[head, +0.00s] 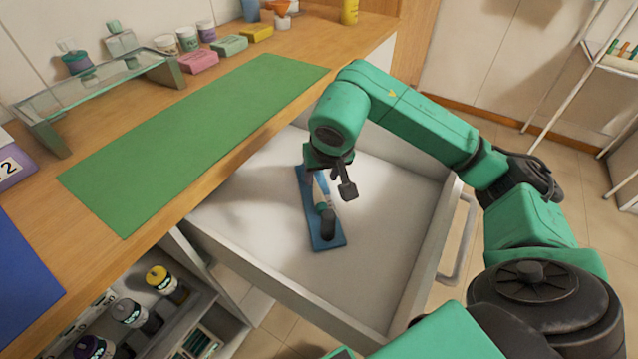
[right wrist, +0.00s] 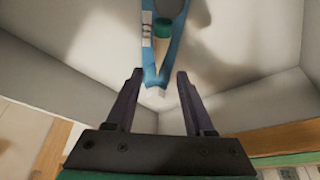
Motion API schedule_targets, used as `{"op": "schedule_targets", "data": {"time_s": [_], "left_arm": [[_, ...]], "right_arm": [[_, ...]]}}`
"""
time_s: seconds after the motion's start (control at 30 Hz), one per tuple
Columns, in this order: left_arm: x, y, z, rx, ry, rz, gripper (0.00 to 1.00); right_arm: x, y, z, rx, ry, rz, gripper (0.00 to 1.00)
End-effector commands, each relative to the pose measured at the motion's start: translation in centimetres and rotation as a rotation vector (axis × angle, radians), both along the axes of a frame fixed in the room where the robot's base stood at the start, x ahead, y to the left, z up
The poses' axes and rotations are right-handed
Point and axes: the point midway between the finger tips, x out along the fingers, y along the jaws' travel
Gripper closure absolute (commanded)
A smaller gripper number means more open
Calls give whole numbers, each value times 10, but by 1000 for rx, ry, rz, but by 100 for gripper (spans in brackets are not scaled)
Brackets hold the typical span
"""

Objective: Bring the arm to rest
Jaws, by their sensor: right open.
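My right arm reaches from the right over an open white drawer (head: 385,225). My right gripper (head: 338,185) is open and empty above the drawer, and its two spread fingers (right wrist: 158,85) show in the right wrist view. Beneath it on the drawer floor lies a blue tray (head: 322,238), which also shows in the right wrist view (right wrist: 176,55). Part of the tray is hidden behind the gripper in the head view. My left gripper is not in view.
A wooden counter (head: 300,52) with a green mat (head: 190,140) borders the drawer on the left. A glass shelf (head: 95,90) and several jars stand along its back. A lower shelf with bottles (head: 130,312) is at bottom left. A white rack (head: 590,75) stands at right.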

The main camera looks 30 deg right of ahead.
Motion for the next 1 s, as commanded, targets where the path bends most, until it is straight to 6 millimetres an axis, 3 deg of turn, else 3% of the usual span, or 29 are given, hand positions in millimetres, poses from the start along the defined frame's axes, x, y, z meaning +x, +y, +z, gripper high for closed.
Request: {"op": "schedule_targets", "data": {"time_s": [0.1, 0.2, 0.67, 0.77, 1.0], "left_arm": [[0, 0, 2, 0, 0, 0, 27], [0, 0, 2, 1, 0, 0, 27], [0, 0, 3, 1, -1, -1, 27], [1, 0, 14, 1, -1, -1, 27], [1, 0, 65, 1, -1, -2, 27]], "right_arm": [[-8, 2, 22, 0, -3, -1, 47], [-11, 3, 28, 0, 0, 0, 47], [-12, 3, 29, 0, 1, -1, 47], [-12, 3, 41, -1, 0, -1, 47], [-12, 3, 92, 0, 1, -1, 47]]}}
